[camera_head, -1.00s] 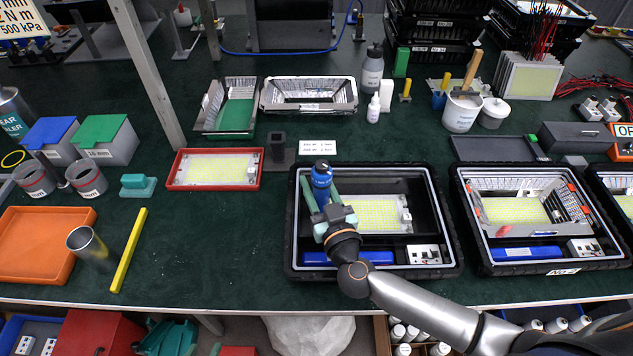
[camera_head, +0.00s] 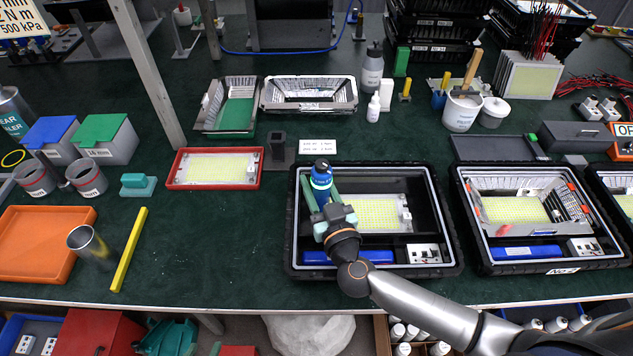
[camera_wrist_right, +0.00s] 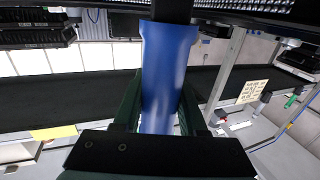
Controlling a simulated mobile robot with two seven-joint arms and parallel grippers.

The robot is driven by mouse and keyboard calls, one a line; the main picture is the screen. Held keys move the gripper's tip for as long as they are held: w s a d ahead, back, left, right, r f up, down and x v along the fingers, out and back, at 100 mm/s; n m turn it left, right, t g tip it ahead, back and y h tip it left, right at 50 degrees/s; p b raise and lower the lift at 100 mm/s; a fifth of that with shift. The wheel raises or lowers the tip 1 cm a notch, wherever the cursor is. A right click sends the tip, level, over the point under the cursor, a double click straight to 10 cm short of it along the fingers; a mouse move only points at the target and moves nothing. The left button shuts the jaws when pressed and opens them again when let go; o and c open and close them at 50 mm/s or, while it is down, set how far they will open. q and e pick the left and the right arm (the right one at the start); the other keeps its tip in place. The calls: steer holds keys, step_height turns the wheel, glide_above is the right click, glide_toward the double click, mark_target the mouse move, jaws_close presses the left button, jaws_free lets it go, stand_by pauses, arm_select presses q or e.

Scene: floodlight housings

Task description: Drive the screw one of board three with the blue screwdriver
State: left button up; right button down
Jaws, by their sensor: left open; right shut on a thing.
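The blue screwdriver (camera_head: 321,183) stands roughly upright in my right gripper (camera_head: 327,206), whose green fingers are shut on its handle. The blue handle (camera_wrist_right: 166,75) fills the middle of the right wrist view between the fingers (camera_wrist_right: 160,115). In the head view it is over the left side of a black case (camera_head: 297,235) with a yellow-and-white board (camera_head: 380,212). The screwdriver's tip and any screw under it are hidden. Similar boards lie in the middle case (camera_head: 515,210) and the right-edge case (camera_head: 626,203); I cannot tell which is board three. My left gripper is not in view.
A red tray (camera_head: 258,172) with another board lies left of the black case. An orange tray (camera_head: 35,270), a metal cup (camera_head: 88,243) and a yellow bar (camera_head: 128,250) are at the left. The green table between them and the case is clear.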

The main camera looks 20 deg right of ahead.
steer(key=shift+s+f, duration=0.1)
steer(key=shift+f, duration=0.2)
